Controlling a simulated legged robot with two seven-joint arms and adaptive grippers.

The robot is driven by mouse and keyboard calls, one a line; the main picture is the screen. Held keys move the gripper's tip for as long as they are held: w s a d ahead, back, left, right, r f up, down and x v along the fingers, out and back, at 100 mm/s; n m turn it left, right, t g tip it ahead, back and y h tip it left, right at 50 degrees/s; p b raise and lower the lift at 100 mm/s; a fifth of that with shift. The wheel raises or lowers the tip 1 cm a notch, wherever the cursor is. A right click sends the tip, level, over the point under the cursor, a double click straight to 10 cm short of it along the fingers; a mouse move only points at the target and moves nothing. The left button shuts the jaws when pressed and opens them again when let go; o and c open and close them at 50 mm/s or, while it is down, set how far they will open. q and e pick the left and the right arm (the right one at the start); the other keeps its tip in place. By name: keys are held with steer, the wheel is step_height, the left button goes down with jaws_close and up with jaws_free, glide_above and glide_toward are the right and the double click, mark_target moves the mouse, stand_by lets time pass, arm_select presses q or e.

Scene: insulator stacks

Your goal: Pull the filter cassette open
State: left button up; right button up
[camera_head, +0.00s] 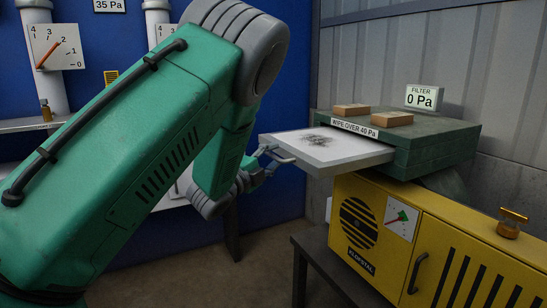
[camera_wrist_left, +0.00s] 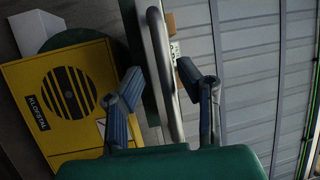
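The filter cassette (camera_head: 333,147) is a pale flat drawer with a dark dust patch on top. It sticks out to the left from the dark green housing (camera_head: 440,147). Its grey handle (camera_head: 280,156) is at the left end. My left gripper (camera_head: 264,162) is at this handle. In the left wrist view, the two fingers (camera_wrist_left: 160,75) stand apart, one on each side of a grey handle bar (camera_wrist_left: 166,90). A gap shows between the bar and the left finger; whether the right finger touches is unclear. My right gripper is not in view.
A label reading "WIPE OVER 40 Pa" (camera_head: 354,128) sits above the slot. Two wooden blocks (camera_head: 393,119) and a "FILTER 0 Pa" display (camera_head: 424,98) are on top of the housing. The yellow cabinet (camera_head: 450,246) stands below. Open floor shows under the cassette's left end.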

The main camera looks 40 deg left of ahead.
arm_select(q)
steer(key=shift+s+r, duration=0.1)
steer(key=shift+r, duration=0.05)
steer(key=s+f, duration=0.2)
steer(key=s, duration=0.9)
steer(key=shift+s+f, duration=0.15)
steer(key=shift+s, duration=0.15)
